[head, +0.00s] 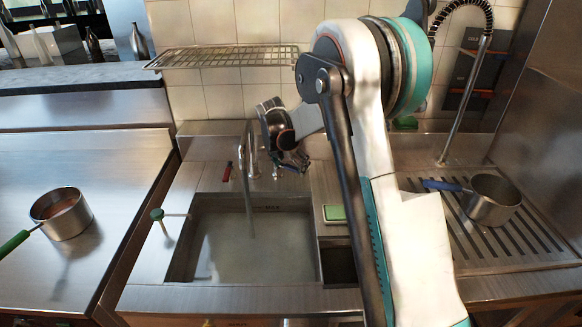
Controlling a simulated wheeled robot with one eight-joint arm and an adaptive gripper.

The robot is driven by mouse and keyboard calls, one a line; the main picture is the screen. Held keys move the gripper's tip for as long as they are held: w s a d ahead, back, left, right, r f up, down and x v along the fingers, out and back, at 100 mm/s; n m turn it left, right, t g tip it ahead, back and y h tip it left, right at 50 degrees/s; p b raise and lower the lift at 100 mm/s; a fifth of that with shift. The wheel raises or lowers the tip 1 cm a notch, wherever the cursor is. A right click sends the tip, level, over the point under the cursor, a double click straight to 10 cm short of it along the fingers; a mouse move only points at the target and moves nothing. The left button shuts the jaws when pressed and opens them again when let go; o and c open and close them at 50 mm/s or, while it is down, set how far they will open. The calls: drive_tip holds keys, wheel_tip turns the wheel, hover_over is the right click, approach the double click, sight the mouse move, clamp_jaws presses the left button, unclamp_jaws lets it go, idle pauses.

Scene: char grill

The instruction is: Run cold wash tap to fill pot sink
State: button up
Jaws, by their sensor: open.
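The pot sink (318,262) is a square steel basin left of the middle, with what looks like cloudy water in it. The curved steel spout (247,140) stands at its back edge, and a pale stream seems to fall from it into the basin. A red tap handle (228,171) is left of the spout base. My gripper (292,164) is behind the sink, just right of the spout, pointing down near the tap fittings. Its fingers are dark and small here. They partly hide the fittings, so I cannot tell whether they touch a cold tap handle.
A pot with a green handle (62,214) stands on the left counter. A pot with a blue handle (494,200) sits on the slatted drainer at right. A wire shelf (225,57) hangs behind. A green sponge (335,212) and a green-knobbed rod (158,215) flank the sink.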

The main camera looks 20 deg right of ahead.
drive_tip(key=shift+f, duration=0.15)
drive_tip(key=shift+c, duration=0.3)
drive_tip(key=c, duration=1.5)
drive_tip(key=shift+o, duration=0.2)
drive_tip(key=shift+s+a+m+g+h, duration=0.15)
drive_tip(key=shift+a+m+g, duration=0.4)
drive_tip(key=shift+m, duration=0.65)
drive_tip(key=shift+s+a+m+g+h, duration=0.15)
drive_tip(key=shift+a+m+g, duration=0.2)
drive_tip(key=shift+a+m, duration=0.65)
drive_tip(key=shift+d, duration=0.25)
drive_tip(key=o, duration=1.5)
drive_tip(key=shift+w, duration=0.1)
wheel_tip(320, 180, up, 10)
